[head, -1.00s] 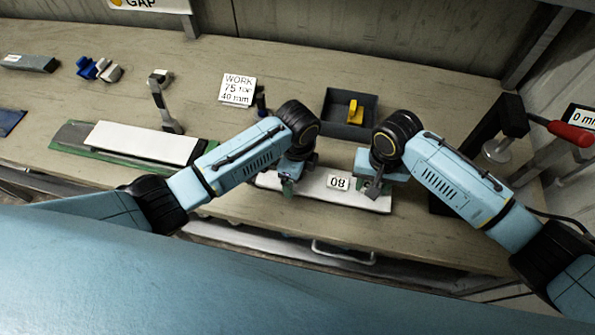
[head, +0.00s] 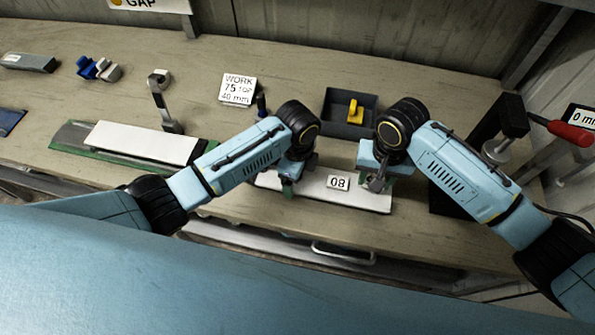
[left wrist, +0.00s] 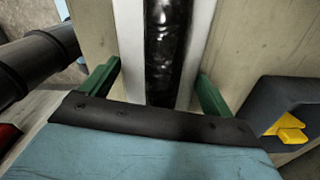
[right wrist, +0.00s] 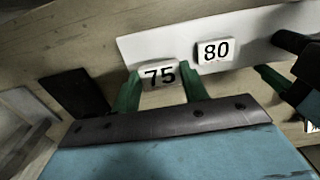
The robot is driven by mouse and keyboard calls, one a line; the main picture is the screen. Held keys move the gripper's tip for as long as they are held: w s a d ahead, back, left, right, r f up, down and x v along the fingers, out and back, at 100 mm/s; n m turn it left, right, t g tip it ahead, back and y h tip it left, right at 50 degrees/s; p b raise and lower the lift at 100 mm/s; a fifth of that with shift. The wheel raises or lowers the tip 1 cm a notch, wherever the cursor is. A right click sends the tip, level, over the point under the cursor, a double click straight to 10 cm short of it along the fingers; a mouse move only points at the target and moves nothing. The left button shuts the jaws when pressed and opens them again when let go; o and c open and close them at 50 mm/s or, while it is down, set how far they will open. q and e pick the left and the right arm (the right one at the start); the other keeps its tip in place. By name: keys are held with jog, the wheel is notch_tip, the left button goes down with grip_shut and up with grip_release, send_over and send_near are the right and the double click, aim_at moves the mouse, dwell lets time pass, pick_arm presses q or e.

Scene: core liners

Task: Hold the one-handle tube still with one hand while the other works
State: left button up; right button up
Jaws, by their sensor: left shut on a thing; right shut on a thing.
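The long white piece with an "80" label (head: 330,199) lies near the table's front edge. I take it for the tube; I cannot make out its handle. My left gripper (head: 288,188) is over its left part. In the left wrist view the green fingers (left wrist: 155,90) stand on both sides of a white channel with a dark glossy strip (left wrist: 165,50) in it. My right gripper (head: 375,185) is over the right part. In the right wrist view its green fingers (right wrist: 160,90) are shut on a block marked "75" (right wrist: 159,75), beside the "80" label (right wrist: 215,51).
A dark bin (head: 330,112) with a yellow piece stands behind the grippers. A "WORK" card (head: 238,90) is at back centre. A white board on a green base (head: 140,143) lies left, near a grey bracket (head: 161,98). A red-handled clamp (head: 570,132) is at right.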

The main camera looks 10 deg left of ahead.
jog(key=shift+r, duration=1.8)
jog(key=shift+r, duration=0.15)
pick_arm(q)
jog(key=o, duration=1)
notch_tip(320, 180, up, 12)
jog(key=shift+r, duration=0.1)
